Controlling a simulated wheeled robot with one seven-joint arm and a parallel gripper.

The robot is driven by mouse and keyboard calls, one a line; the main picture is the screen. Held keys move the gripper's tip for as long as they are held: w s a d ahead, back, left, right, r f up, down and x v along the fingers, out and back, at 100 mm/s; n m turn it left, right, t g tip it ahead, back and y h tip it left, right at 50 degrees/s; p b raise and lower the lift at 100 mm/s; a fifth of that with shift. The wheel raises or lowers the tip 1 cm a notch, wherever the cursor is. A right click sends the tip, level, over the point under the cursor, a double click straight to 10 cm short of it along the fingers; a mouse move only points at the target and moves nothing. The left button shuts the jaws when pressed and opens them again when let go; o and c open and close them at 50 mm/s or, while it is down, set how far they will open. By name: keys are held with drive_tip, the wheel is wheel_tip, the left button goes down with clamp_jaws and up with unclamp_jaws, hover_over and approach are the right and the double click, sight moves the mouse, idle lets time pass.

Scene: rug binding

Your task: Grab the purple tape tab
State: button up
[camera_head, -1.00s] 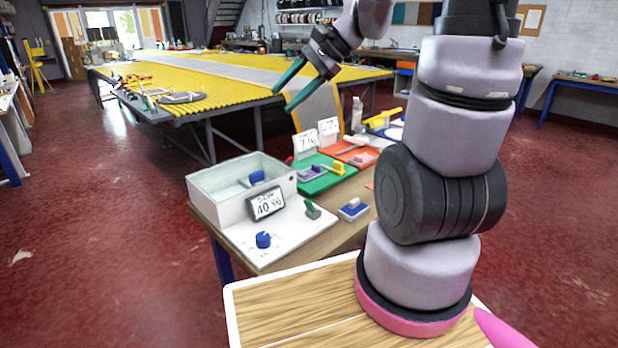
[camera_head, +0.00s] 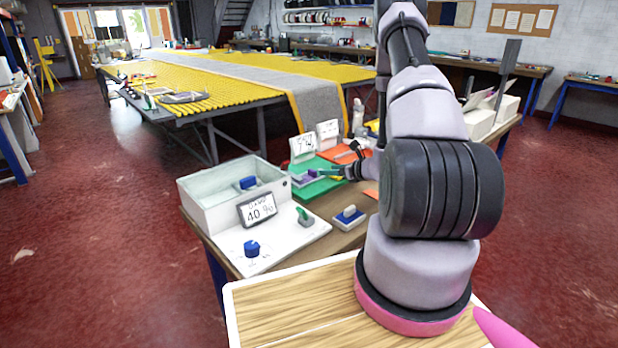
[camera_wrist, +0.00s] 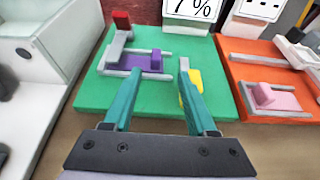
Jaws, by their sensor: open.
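The purple tape tab (camera_wrist: 156,60) stands up from a flat purple slider (camera_wrist: 138,64) between metal rails on a green board (camera_wrist: 108,96). The purple part also shows in the head view (camera_head: 312,173), left of my gripper. My gripper (camera_wrist: 157,90) is open and empty, with two teal fingers over the green board. In the wrist view the tab lies beyond the fingertips, between their lines, and the fingers are apart from it. In the head view my gripper (camera_head: 328,172) is low over the board, and its fingers are small there.
A yellow piece (camera_wrist: 190,86) lies by the right finger. A red-topped metal post (camera_wrist: 121,24) stands left of the purple slider. An orange board (camera_wrist: 280,82) with a pink block is at right. A sign (camera_wrist: 192,12) stands behind. A white bin (camera_head: 215,192) is left.

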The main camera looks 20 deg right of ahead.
sight(314, 170)
drive_tip(key=x, duration=0.4)
drive_tip(key=shift+w+a+f, duration=0.15)
drive_tip(key=shift+w+a, duration=0.05)
drive_tip(key=shift+w, duration=0.1)
drive_tip(key=shift+a+x, duration=0.15)
drive_tip(key=shift+x, duration=1.2)
drive_tip(key=shift+a+x, duration=0.15)
drive_tip(key=shift+x, duration=1.2)
drive_tip(key=shift+s, duration=0.1)
clamp_jaws()
